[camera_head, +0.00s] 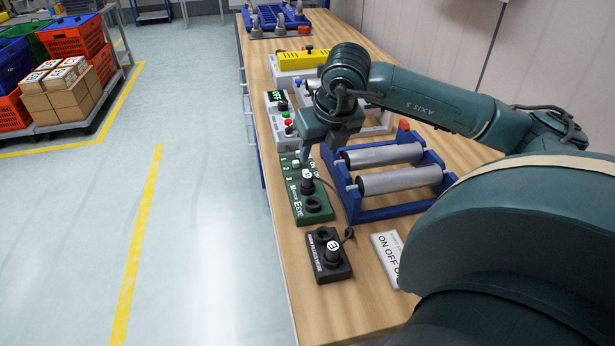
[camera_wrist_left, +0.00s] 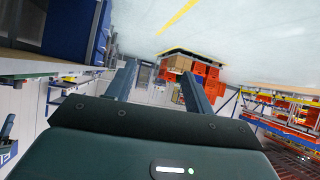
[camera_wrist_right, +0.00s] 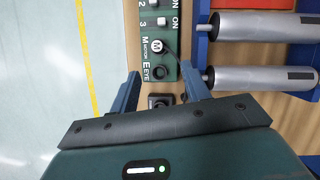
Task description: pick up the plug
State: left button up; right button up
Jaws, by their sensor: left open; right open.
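A black plug marked M (camera_head: 308,184) stands upright in the green socket box (camera_head: 299,204) on the workbench. A second round black plug (camera_head: 333,251) stands in a small black box (camera_head: 322,270) nearer me, and a black cable runs between the two. The M plug also shows in the right wrist view (camera_wrist_right: 157,48), beyond my fingertips. My right gripper (camera_head: 306,152) is open and empty, above the green box close to the M plug. Its fingers show apart in the right wrist view (camera_wrist_right: 161,84). My left gripper (camera_wrist_left: 160,78) is open and empty, away from the bench.
A blue roller frame (camera_head: 400,209) stands just right of the green box. A white ON OFF card (camera_head: 386,258) lies by the black box. Control boxes (camera_head: 281,119) stand farther back. Totes and cartons (camera_head: 62,92) are on a cart at left; the floor between is clear.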

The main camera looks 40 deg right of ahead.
send_over(308, 175)
jog(key=s, duration=0.3)
notch_tip(308, 175, down, 5)
jog(key=shift+w+a+p+x, duration=0.15)
jog(key=shift+p+x, duration=0.2)
jog(key=shift+x, duration=0.55)
jog(key=shift+w+a+p+x, duration=0.15)
jog(key=shift+p+x, duration=0.2)
jog(key=shift+x, duration=0.5)
jog(key=shift+w+a+p+x, duration=0.1)
jog(key=shift+p+x, duration=0.25)
jog(key=shift+x, duration=0.55)
jog(key=shift+s+r, duration=0.1)
jog(key=shift+c, duration=0.4)
grip_shut()
